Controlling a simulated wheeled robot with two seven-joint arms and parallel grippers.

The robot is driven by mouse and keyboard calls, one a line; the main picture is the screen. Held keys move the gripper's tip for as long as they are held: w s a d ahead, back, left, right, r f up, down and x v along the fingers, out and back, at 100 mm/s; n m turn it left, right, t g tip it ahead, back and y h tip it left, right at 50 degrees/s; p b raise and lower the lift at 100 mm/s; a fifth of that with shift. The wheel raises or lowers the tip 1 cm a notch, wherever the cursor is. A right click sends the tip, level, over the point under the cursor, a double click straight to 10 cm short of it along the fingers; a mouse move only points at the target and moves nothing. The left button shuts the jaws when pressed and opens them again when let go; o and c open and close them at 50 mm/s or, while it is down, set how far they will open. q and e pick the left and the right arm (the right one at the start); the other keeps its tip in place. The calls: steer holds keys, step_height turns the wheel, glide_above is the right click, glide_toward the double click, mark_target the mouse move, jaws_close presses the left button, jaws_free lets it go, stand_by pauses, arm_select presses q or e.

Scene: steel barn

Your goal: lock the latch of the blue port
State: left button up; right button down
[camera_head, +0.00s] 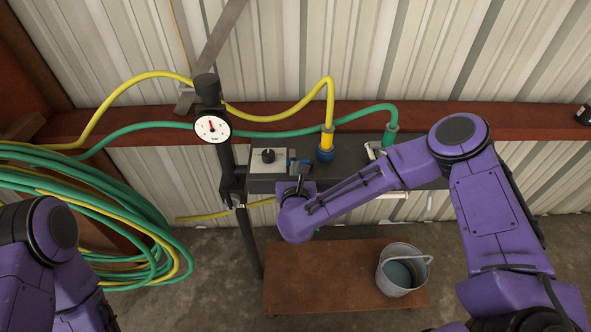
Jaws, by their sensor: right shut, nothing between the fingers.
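The blue port (325,152) sits on the dark manifold box (352,150), and the end of the yellow hose (329,112) stands upright in it. A small blue lever (302,162), which looks like its latch, lies just left of the port; its exact position is hard to tell. My right gripper (300,181) is at the front edge of the box, just below the lever in the picture. It is small, dark and shut on nothing; I cannot tell whether it touches the lever. My left arm shows at the lower left, with its gripper out of view.
A green port (391,135) with a green hose and a pale handle (374,150) is farther right. A light plate with a black knob (268,156) and a gauge (212,128) stand left. Below are a brown bench (310,275), a water bucket (402,270) and coiled hoses (150,240).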

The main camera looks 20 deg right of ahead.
mark_target(289, 163)
steer(key=shift+w+a+f+m+g+h+b, duration=0.15)
steer(key=shift+w+m+g+h+b, duration=0.15)
steer(key=shift+m+h+b, duration=0.35)
steer(key=w+m+h+b, duration=0.1)
steer(key=b, duration=0.2)
steer(key=m+g+h+b, duration=0.1)
steer(key=b, duration=0.1)
steer(key=w+m+g+h+b, duration=0.1)
steer(key=h+b, duration=0.1)
steer(key=b, duration=0.1)
steer(key=shift+w+a+f+b, duration=0.15)
steer(key=shift+w+a+b, duration=0.05)
steer(key=shift+w+b, duration=0.1)
steer(key=shift+w+d+b, duration=0.15)
steer(key=shift+w+b, duration=0.15)
steer(key=shift+b, duration=0.5)
steer(key=shift+w+b, duration=0.45)
steer(key=shift+b, duration=0.4)
steer(key=shift+w+d+r+b, duration=0.15)
steer(key=shift+d+r+b, duration=0.1)
steer(key=shift+b, duration=0.15)
steer(key=shift+a+r, duration=0.1)
steer(key=s+a+r+b, duration=0.1)
steer(key=s+a, duration=0.1)
steer(key=a, duration=0.4)
steer(key=s+a+r+b, duration=0.1)
steer(key=s+a+b, duration=0.1)
steer(key=a, duration=0.5)
steer(key=shift+s+r, duration=0.35)
